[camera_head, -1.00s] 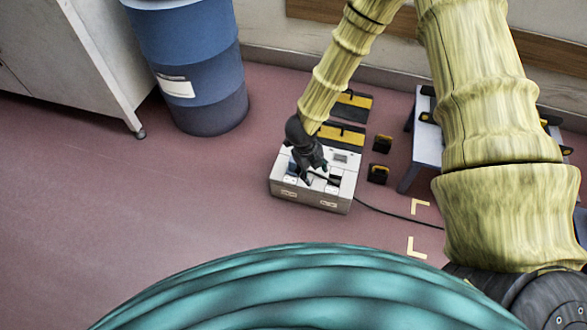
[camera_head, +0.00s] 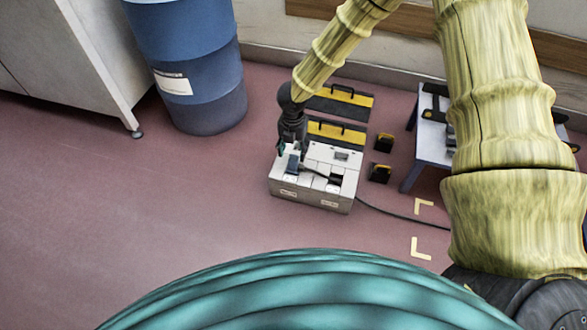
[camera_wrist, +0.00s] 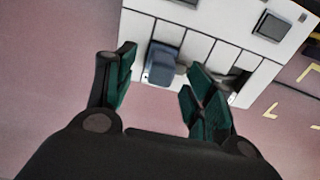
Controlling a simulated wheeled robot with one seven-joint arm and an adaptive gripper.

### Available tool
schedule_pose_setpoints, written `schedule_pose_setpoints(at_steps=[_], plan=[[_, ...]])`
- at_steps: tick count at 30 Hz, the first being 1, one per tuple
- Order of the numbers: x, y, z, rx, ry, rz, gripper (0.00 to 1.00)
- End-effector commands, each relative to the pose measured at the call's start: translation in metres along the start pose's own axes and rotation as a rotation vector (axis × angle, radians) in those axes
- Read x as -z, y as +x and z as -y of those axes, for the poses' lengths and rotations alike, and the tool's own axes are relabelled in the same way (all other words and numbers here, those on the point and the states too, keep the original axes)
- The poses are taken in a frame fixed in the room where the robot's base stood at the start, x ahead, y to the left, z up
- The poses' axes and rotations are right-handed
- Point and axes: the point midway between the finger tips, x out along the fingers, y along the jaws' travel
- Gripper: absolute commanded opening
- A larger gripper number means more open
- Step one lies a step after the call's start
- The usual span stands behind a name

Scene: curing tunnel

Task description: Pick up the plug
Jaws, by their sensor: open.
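A white socket box (camera_head: 312,196) stands on the floor in the head view, with panel slots across its top. A blue-grey block (camera_wrist: 160,64), which may be the plug, sits at the left slots of the box in the wrist view. A dark piece (camera_head: 335,179) lies at the right part of the box top; I cannot tell whether it is the plug. My gripper (camera_head: 289,147) is at the left rear of the box. In the wrist view its green-padded fingers are apart and empty, with the blue-grey block ahead between the tips.
A black cable (camera_head: 400,215) runs right from the box along the floor. Black-and-yellow cases (camera_head: 338,133) and small blocks (camera_head: 383,143) lie behind and right. A low table (camera_head: 428,145) stands at right, a blue barrel (camera_head: 200,85) at back left. Floor at left is clear.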

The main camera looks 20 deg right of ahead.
Motion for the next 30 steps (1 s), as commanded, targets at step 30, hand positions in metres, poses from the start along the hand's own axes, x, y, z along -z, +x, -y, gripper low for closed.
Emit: schedule_pose_setpoints(at_steps=[30], plan=[[0.008, 0.057, 0.004, -0.001, -0.002, 0.002, 0.54]])
